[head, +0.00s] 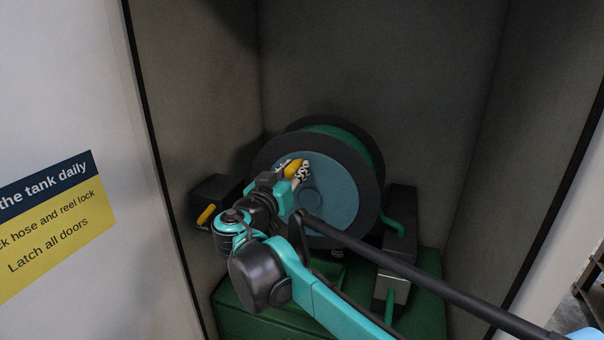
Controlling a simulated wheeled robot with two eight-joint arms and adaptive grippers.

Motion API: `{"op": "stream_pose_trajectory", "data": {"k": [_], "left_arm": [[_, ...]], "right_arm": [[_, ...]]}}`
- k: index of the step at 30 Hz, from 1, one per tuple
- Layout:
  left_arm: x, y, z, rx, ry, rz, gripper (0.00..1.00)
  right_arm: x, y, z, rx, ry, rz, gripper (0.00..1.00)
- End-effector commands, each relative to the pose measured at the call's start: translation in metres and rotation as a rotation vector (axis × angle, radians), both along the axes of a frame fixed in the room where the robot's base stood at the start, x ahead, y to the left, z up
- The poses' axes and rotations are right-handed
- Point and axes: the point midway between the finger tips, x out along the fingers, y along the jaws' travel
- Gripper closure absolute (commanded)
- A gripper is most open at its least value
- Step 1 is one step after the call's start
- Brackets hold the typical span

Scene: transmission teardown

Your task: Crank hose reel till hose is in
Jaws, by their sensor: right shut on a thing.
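The hose reel (368,185) stands in a grey cabinet, with dark round flanges and a blue-grey disc (335,195) on its near face. Green hose (345,138) shows wound between the flanges. A green length of hose (392,225) also shows at the reel's lower right. My right gripper (294,171) is shut on the yellow crank handle (293,169), at the upper left part of the disc. Its fingers and arm hide part of the handle and the reel face. My left gripper is not in view.
A dark box with a yellow lever (206,214) sits left of the reel. A grey metal block (394,288) stands on the green base (430,290) at right. A long dark bar (430,276) crosses the front. Cabinet walls close in on both sides.

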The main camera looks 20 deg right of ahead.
Motion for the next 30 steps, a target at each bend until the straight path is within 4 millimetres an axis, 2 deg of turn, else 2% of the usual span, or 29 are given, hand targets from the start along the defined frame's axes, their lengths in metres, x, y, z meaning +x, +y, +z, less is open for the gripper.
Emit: {"op": "stream_pose_trajectory", "data": {"k": [15, 30], "left_arm": [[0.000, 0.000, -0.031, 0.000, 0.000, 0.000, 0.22], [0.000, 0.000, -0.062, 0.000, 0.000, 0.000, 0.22]], "right_arm": [[0.024, 0.036, -0.027, -0.406, 0.273, 0.001, 1.00], [0.038, 0.056, -0.066, -0.792, 0.536, 0.001, 1.00]]}}
